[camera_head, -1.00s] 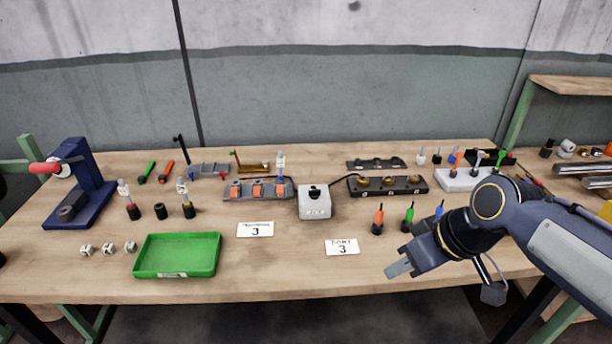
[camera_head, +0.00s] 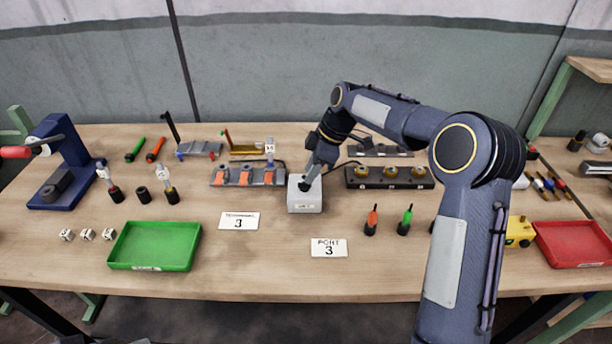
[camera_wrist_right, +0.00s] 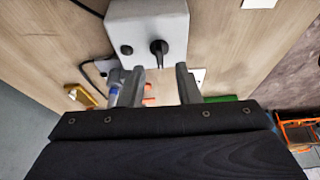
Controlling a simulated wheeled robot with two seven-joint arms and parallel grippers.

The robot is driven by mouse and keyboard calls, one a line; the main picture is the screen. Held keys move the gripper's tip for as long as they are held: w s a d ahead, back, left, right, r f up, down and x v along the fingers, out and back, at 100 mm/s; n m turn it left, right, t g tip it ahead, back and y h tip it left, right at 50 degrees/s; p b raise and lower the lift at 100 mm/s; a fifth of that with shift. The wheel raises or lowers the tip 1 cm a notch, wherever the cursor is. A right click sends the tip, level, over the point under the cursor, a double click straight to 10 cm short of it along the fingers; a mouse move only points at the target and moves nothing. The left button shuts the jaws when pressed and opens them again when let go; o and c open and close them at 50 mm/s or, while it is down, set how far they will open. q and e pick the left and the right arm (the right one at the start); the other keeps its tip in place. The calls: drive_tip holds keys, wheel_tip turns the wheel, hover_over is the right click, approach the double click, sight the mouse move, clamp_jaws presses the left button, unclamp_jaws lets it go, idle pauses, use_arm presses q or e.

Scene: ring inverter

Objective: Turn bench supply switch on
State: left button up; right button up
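The bench supply is a white box (camera_head: 305,200) in the middle of the table, with a black switch knob on its top. In the right wrist view the white box (camera_wrist_right: 150,20) fills the top centre, and the black knob (camera_wrist_right: 158,50) stands on its face beside a small dark round spot (camera_wrist_right: 126,49). My right gripper (camera_head: 309,180) is right above the box and partly hides its top. In the wrist view its two fingers (camera_wrist_right: 160,68) are apart, with the knob just ahead of the gap between them; I cannot tell whether they touch it. My left gripper is not in view.
A grey block with orange switches (camera_head: 247,184) stands left of the box, and a dark block with brass sockets (camera_head: 361,182) stands right. Two white cards (camera_head: 329,253) lie in front. A green tray (camera_head: 190,262) is front left, a red tray (camera_head: 575,252) far right.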

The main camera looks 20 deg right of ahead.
sight(305, 185)
drive_tip(key=shift+x, duration=1.7)
clamp_jaws()
